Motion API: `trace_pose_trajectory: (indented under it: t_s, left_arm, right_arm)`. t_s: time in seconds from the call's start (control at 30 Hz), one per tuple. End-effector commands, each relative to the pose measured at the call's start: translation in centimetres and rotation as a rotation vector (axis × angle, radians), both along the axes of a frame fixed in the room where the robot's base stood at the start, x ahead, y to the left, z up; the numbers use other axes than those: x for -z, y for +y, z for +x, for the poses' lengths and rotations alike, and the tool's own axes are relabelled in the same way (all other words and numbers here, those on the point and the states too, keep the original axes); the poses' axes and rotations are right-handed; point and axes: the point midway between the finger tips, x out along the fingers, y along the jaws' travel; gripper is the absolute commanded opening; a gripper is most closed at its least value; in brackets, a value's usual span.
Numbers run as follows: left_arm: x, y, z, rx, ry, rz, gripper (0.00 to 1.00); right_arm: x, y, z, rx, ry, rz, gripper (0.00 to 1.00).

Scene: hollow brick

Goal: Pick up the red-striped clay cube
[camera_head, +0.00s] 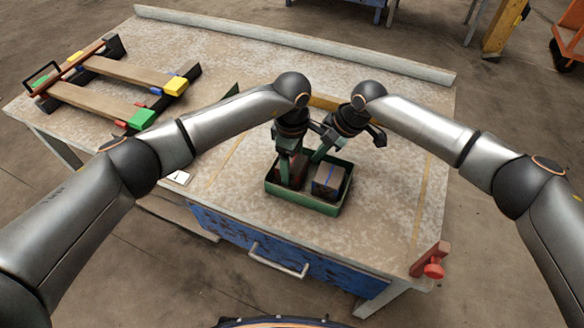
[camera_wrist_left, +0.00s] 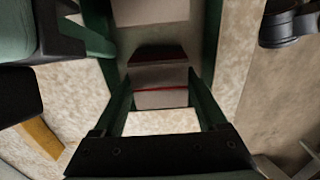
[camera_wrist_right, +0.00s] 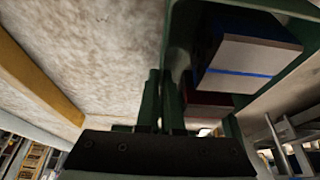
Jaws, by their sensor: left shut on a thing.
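The red-striped clay cube (camera_wrist_left: 160,87) shows between the fingers of my left gripper (camera_wrist_left: 160,110) in the left wrist view, its thin red stripe facing the camera. My left gripper (camera_head: 284,162) is shut on it. In the head view the dark reddish cube (camera_head: 293,176) is in the left half of the green tray (camera_head: 303,203), partly hidden by the gripper. Whether it is clear of the tray floor I cannot tell. My right gripper (camera_head: 316,160) reaches down by the tray's far side. Its fingers (camera_wrist_right: 163,100) are close together with nothing seen between them.
A blue-striped cube (camera_head: 328,183) sits in the tray's right half, beside the red-striped one. A wooden frame with coloured blocks (camera_head: 120,80) lies at the table's far left. A red clamp (camera_head: 431,265) is at the front right corner. The table right of the tray is clear.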

Motion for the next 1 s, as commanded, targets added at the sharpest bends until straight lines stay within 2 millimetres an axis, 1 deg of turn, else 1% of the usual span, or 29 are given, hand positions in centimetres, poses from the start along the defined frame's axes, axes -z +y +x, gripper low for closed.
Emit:
trace_pose_trajectory:
  t_s: [0.03, 0.2, 0.3, 0.47, 0.57, 0.67, 0.9, 1.0]
  left_arm:
    - [0.0, 0.0, 0.0, 0.000, 0.000, 0.000, 0.47]
    - [0.0, 0.0, 0.0, 0.000, 0.000, 0.000, 0.28]
    - [-0.1, 0.0, 0.0, 0.000, -0.001, 0.000, 0.19]
    - [-0.1, 0.0, 0.0, 0.000, -0.001, 0.000, 0.19]
    - [-0.5, 0.0, 0.1, 0.000, -0.002, -0.001, 0.19]
    - [-1.8, 0.0, 0.2, 0.000, -0.005, -0.001, 0.19]
    - [-6.7, 0.0, 0.2, 0.000, -0.005, -0.001, 0.19]
    - [-8.4, 0.0, 0.1, 0.001, -0.004, -0.001, 0.19]
  right_arm:
    - [-0.1, 0.0, 0.1, 0.000, -0.001, 0.002, 0.00]
    - [-0.1, 0.0, 0.0, 0.000, -0.001, 0.002, 0.00]
    - [-0.1, 0.0, 0.1, 0.000, -0.001, 0.002, 0.00]
    - [-0.1, 0.0, 0.1, 0.000, -0.001, 0.002, 0.00]
    - [-0.1, 0.0, 0.0, 0.000, -0.001, 0.002, 0.00]
    - [-0.1, 0.0, 0.0, 0.000, -0.001, 0.002, 0.00]
    - [-0.1, 0.0, 0.0, 0.000, -0.001, 0.002, 0.00]
    - [-0.1, 0.0, 0.0, 0.000, -0.001, 0.002, 0.00]
